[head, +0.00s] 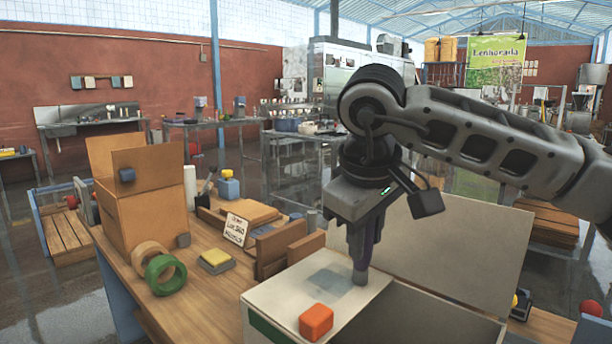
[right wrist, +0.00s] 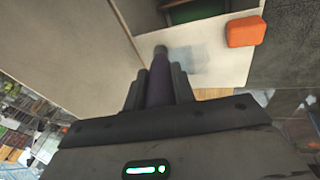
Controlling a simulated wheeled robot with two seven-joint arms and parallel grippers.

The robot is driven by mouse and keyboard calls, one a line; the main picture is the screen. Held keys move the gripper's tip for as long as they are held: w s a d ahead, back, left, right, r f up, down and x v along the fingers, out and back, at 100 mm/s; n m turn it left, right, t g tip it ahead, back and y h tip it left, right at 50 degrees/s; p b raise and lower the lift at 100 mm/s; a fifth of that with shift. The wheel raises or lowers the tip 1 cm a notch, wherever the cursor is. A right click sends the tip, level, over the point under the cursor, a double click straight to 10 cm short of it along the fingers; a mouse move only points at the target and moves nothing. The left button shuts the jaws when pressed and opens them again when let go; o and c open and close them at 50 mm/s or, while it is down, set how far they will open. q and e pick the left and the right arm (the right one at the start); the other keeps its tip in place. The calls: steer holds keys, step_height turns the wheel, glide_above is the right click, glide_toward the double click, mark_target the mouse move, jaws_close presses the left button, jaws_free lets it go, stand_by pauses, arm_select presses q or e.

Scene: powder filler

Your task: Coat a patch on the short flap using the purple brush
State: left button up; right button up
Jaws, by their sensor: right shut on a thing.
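My right gripper (head: 362,235) points down over the open box and is shut on the purple brush (right wrist: 159,85). The brush's dark round tip is at the short flap (head: 285,300); I cannot tell whether it touches. The pale flap also shows in the right wrist view (right wrist: 225,70). A grey-blue patch (head: 330,280) lies on the flap, just left of the brush in the head view. An orange block (head: 316,322) sits on the flap near its front; it also shows in the right wrist view (right wrist: 246,31). My left gripper is not in view.
The box's long flap (head: 450,245) stands raised behind the brush. On the wooden table left of the box are green tape (head: 165,275), a yellow-topped sponge (head: 215,261), a small sign (head: 236,229) and a cardboard box (head: 145,215). Bare table lies in front of the sponge.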

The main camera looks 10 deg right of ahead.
step_height(320, 180, up, 2)
steer(key=shift+s+r+p, duration=0.1)
steer(key=shift+p, duration=0.45)
step_height(320, 180, up, 2)
steer(key=shift+p, duration=1.05)
step_height(320, 180, up, 4)
steer(key=p, duration=0.3)
steer(key=shift+f, duration=0.25)
steer(key=shift+r, duration=0.15)
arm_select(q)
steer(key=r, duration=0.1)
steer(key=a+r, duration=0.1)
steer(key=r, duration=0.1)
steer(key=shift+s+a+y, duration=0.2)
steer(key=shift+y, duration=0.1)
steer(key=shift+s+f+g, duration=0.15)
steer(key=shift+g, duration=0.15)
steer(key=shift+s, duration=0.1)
